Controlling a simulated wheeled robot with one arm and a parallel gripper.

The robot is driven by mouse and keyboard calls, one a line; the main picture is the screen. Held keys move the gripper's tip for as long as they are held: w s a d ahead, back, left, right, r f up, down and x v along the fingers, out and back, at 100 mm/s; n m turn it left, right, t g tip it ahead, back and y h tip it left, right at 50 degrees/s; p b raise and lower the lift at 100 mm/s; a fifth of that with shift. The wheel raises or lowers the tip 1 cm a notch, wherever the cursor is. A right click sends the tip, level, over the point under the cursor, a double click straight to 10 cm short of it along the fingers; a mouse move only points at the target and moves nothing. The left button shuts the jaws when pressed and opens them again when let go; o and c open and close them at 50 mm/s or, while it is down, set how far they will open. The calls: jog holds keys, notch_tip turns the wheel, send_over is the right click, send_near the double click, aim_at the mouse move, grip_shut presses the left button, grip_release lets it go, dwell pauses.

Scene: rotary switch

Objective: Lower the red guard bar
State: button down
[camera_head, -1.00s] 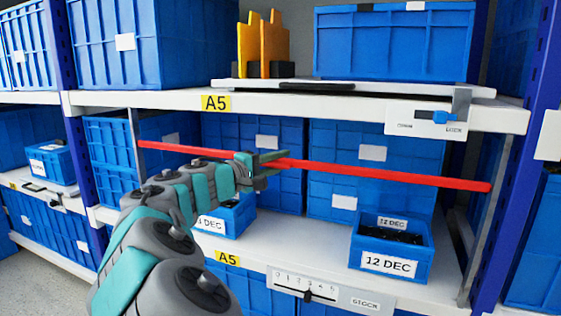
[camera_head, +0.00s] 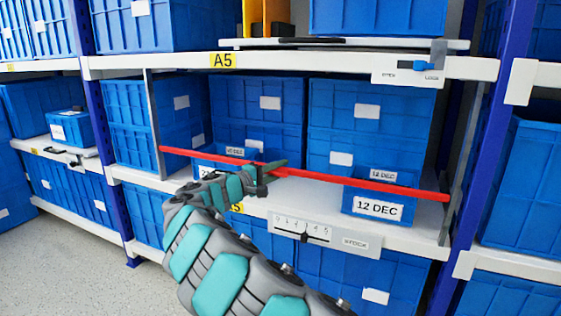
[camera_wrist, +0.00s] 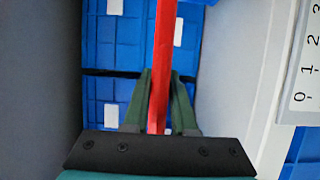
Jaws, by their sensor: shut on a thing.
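The red guard bar (camera_head: 350,183) spans the front of the shelf bay in the head view, running from the left post to the right post just above the lower shelf board. My gripper (camera_head: 272,168) is shut on the bar a little left of its middle. In the wrist view the bar (camera_wrist: 164,62) runs up between the two green fingers of my gripper (camera_wrist: 158,95). The stretch of bar right at the jaws is partly hidden by the fingers in the head view.
Small blue bins, one labelled 12 DEC (camera_head: 378,208), stand behind the bar. Below the bar, a numbered slider panel (camera_head: 305,232) sits on the lower shelf edge. A blue-handled latch (camera_head: 415,66) is on the upper shelf edge. Grey floor (camera_head: 70,250) is clear at left.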

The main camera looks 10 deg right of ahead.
jog(key=shift+f+b, duration=0.6)
jog(key=shift+f, duration=1.35)
jog(key=c, duration=0.9)
grip_release()
jog(key=shift+a, duration=0.1)
jog(key=shift+s+a, duration=0.2)
jog(key=shift+a, duration=0.1)
jog(key=v, duration=0.7)
